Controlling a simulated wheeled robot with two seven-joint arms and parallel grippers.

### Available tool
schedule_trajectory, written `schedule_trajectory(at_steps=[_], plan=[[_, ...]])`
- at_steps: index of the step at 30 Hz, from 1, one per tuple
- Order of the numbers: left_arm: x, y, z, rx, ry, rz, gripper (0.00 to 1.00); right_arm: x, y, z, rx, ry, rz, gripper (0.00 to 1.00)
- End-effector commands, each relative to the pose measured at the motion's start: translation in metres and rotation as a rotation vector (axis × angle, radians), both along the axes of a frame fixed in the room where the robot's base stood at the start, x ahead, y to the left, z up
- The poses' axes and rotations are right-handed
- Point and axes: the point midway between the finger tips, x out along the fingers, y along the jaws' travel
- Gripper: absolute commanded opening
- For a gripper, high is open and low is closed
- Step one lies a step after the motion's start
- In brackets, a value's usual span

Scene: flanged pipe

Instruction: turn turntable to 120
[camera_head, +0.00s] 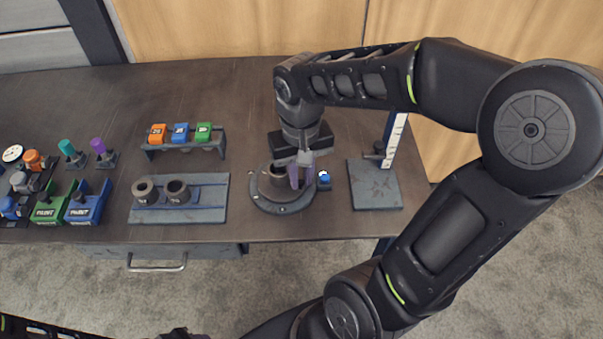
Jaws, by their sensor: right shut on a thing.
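The turntable (283,208) is a round grey flanged base near the table's front edge. An upright hollow pipe (266,187) stands in its middle. My right gripper (301,178) points down from above, its pale purple fingers at the right side of the pipe, shut on the pipe's wall. The gripper body hides part of the far rim, and I cannot read any angle mark. A dark piece of what seems to be my left arm's end shows at the bottom edge (185,334); its fingers cannot be made out.
A blue-topped part (324,178) sits close right of the turntable. Further right is a grey plate with a white upright scale (394,140). Left are a tray with two dark rings (213,205) and a rack of coloured blocks (187,148).

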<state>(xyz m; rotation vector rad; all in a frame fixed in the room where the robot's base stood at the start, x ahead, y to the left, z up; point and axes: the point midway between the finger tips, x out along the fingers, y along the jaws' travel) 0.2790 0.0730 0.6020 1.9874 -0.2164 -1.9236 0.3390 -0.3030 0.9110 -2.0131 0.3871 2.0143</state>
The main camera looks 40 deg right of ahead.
Motion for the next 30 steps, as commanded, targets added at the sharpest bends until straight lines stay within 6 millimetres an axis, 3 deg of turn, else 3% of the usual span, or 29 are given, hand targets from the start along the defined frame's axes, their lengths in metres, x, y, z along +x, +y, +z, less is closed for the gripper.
schedule_trajectory(at_steps=[14,15,17,26,30], plan=[[0.000,0.000,0.000,0.000,0.000,0.000,0.36,0.001,0.000,0.001,0.000,-0.003,-0.009,0.00],[0.000,0.000,0.000,0.000,0.000,0.000,0.36,0.001,0.000,0.001,0.000,-0.003,-0.009,0.19],[0.000,0.000,0.000,0.000,0.000,0.000,0.36,0.001,0.001,0.001,0.000,-0.003,-0.009,0.24],[0.000,0.000,0.000,0.000,0.000,0.000,0.36,0.000,0.000,0.002,0.001,-0.001,-0.009,0.25],[0.000,0.000,0.000,0.000,0.000,0.000,0.36,0.001,0.000,0.012,0.000,-0.003,-0.009,0.25]])
